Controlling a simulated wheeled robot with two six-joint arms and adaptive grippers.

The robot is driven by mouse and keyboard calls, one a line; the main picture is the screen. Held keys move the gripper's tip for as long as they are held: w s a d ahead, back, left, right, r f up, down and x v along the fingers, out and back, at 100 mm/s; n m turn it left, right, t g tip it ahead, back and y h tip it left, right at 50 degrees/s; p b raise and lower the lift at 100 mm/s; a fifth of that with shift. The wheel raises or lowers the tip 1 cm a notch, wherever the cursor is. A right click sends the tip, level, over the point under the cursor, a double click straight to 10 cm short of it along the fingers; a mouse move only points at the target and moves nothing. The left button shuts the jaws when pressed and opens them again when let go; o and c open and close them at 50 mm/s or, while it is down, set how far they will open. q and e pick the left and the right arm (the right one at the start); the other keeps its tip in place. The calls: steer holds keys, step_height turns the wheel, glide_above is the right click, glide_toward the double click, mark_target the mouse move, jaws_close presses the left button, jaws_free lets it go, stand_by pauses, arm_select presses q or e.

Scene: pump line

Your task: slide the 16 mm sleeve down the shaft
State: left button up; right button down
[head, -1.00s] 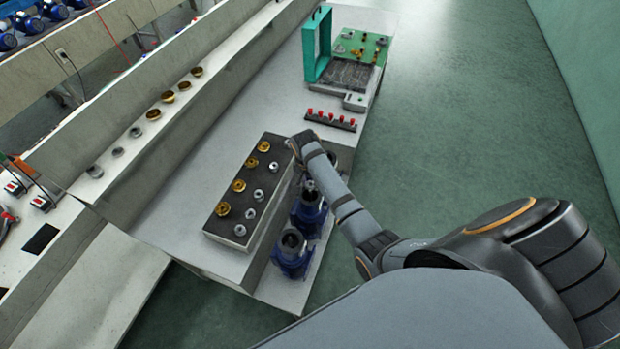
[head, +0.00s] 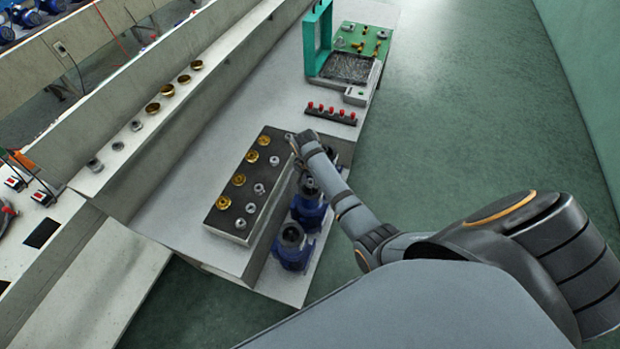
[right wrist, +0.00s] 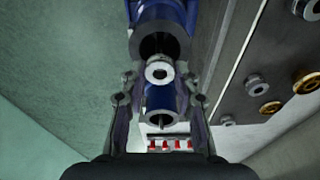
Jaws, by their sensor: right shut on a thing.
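My right gripper (head: 291,139) is by the far right corner of the parts tray. In the right wrist view (right wrist: 160,80) its fingers are shut on a small silver sleeve (right wrist: 159,71) with a dark bore. One blue pump (right wrist: 160,30) with a dark round opening shows just above the sleeve in that view. Another blue pump (right wrist: 160,97) with a thin shaft (right wrist: 162,124) shows below it. I cannot tell whether the sleeve is around a shaft. In the head view, blue pumps (head: 293,247) stand right of the tray. My left gripper is out of view.
The dark parts tray (head: 224,219) holds rows of brass and silver rings. A rack with red-topped pieces (head: 331,114) and a green-framed station (head: 318,45) stand farther back. More rings lie on a ledge (head: 142,142) at left. The bench left of the tray is clear.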

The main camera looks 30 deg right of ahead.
steer(key=shift+f, duration=0.65)
stand_by(0.8)
steer(key=c, duration=0.9)
jaws_free()
steer(key=r, duration=0.4)
steer(key=a+r, duration=0.1)
steer(key=r, duration=0.3)
steer(key=s+r, duration=0.1)
steer(key=r, duration=0.3)
steer(key=shift+a, duration=0.2)
steer(key=shift+s+f, duration=0.1)
